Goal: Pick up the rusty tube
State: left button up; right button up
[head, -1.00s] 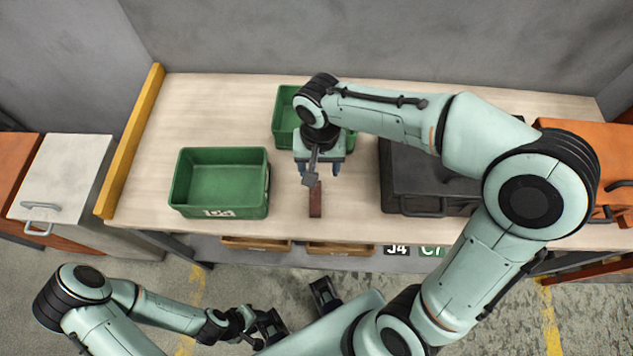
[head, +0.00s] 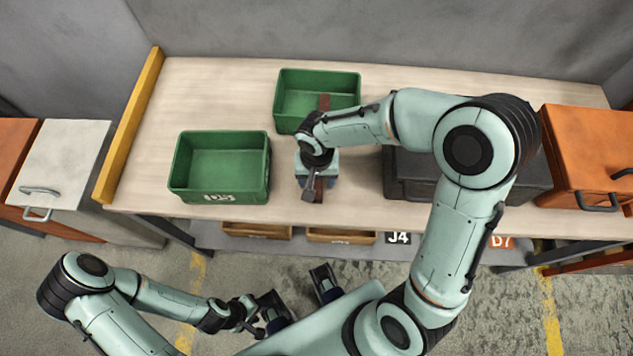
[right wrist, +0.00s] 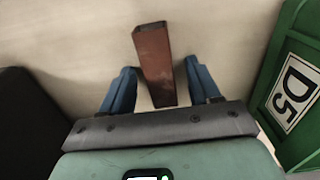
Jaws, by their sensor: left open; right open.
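The rusty tube (head: 319,187) lies on the workbench near its front edge, mostly hidden under my right gripper in the head view. In the right wrist view the brown square tube (right wrist: 155,65) lies between the two blue fingers of my right gripper (right wrist: 160,88), with gaps on both sides. My right gripper (head: 316,181) is open and points down over the tube. My left gripper (head: 274,312) is open and empty, low in front of the bench. A similar rusty piece (head: 324,102) shows in the far green bin (head: 290,112).
A green bin (head: 180,178), labelled D5 in the right wrist view (right wrist: 283,110), stands left of the tube. A dark case (head: 398,180) stands to the right, with an orange box (head: 580,150) beyond. A yellow rail (head: 130,125) edges the bench's left end.

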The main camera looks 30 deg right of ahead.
jog(key=c, duration=1.1)
jog(key=shift+r, duration=0.1)
